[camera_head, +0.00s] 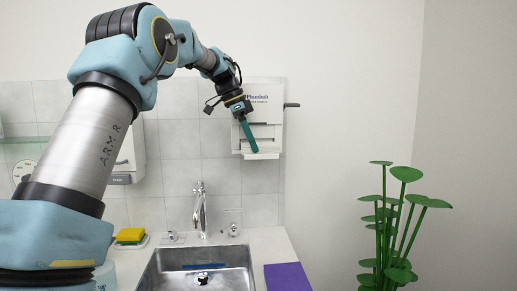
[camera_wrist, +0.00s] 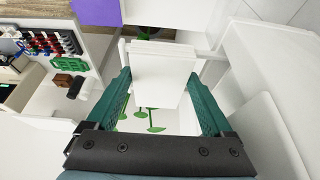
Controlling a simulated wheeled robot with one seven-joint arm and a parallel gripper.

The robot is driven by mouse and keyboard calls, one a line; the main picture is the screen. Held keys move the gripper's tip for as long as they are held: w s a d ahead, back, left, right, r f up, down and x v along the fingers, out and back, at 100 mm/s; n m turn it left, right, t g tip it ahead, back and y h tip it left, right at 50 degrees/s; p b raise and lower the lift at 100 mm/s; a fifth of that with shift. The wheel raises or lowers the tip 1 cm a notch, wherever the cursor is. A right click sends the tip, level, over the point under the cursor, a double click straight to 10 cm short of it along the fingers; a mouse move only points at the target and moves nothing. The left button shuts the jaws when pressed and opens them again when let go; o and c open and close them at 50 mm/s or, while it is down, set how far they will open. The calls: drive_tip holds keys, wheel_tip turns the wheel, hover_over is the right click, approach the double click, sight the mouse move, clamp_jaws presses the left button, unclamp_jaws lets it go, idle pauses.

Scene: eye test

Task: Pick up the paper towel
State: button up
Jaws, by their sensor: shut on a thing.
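The white paper towel (camera_head: 266,155) hangs at the bottom of a white dispenser (camera_head: 262,92) on the tiled wall. In the wrist view the paper towel (camera_wrist: 163,62) is a flat white sheet between my two green fingers. My gripper (camera_head: 253,149) is at the dispenser's lower front, its fingers pointing down. In the wrist view my gripper (camera_wrist: 160,77) is shut on the paper towel, with one finger at each side edge. The towel's upper end by the dispenser is partly hidden, and I cannot tell whether it is still attached.
A steel sink (camera_head: 190,272) with a tap (camera_head: 200,208) is below. A purple flat thing (camera_head: 287,277) lies right of it. A yellow and green sponge (camera_head: 131,236) lies left. A tall green plant (camera_head: 393,230) stands at the right. A lever (camera_head: 292,105) sticks out from the dispenser.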

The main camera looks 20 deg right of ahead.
drive_tip(key=shift+s+r, duration=0.1)
drive_tip(key=shift+r+b, duration=0.15)
drive_tip(key=shift+b, duration=0.35)
wheel_tip(320, 180, up, 7)
drive_tip(key=shift+s+f, duration=0.1)
drive_tip(key=shift+f, duration=0.1)
drive_tip(key=s+a+b, duration=0.3)
drive_tip(key=s+b, duration=0.2)
drive_tip(key=s, duration=0.4)
drive_tip(key=s+a+b, duration=0.3)
drive_tip(key=s+b, duration=0.1)
drive_tip(key=s, duration=0.5)
drive_tip(key=shift+s+b, duration=0.35)
drive_tip(key=shift+b, duration=0.05)
